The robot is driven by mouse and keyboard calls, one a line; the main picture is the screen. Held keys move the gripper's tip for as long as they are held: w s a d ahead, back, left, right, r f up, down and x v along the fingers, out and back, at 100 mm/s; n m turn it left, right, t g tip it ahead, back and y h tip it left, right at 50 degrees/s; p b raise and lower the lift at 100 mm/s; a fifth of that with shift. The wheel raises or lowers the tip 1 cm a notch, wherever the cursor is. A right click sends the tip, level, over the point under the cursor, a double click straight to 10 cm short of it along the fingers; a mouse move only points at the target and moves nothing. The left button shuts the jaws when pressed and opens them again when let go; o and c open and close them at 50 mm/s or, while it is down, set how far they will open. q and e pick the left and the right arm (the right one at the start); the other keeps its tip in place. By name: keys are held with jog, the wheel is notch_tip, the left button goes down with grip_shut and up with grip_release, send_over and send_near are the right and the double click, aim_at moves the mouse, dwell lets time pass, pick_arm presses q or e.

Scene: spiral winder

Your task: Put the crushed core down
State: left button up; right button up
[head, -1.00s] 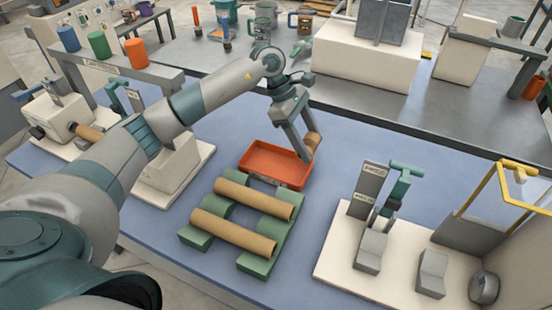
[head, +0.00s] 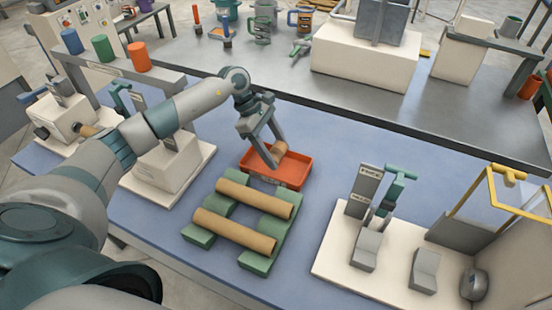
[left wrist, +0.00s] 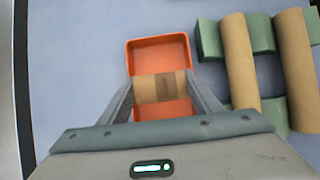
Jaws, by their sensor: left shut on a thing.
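My left gripper (head: 272,158) is shut on the crushed core (head: 280,148), a short brown cardboard tube. In the left wrist view the crushed core (left wrist: 160,87) lies crosswise between the fingers, with a darker patch at its middle. Gripper and core are over the orange tray (head: 296,181). The tray's orange floor and rim (left wrist: 158,42) show beyond and below the core in the left wrist view. I cannot tell whether the core touches the tray floor. The right gripper does not show.
Two long cardboard cores (head: 235,231) lie on green cradles (head: 198,236) just in front of the tray. A cream fixture (head: 172,170) stands to the left and a clamp station (head: 370,250) to the right. The blue table (head: 335,150) is clear right of the tray.

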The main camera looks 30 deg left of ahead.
aim_at(276, 159)
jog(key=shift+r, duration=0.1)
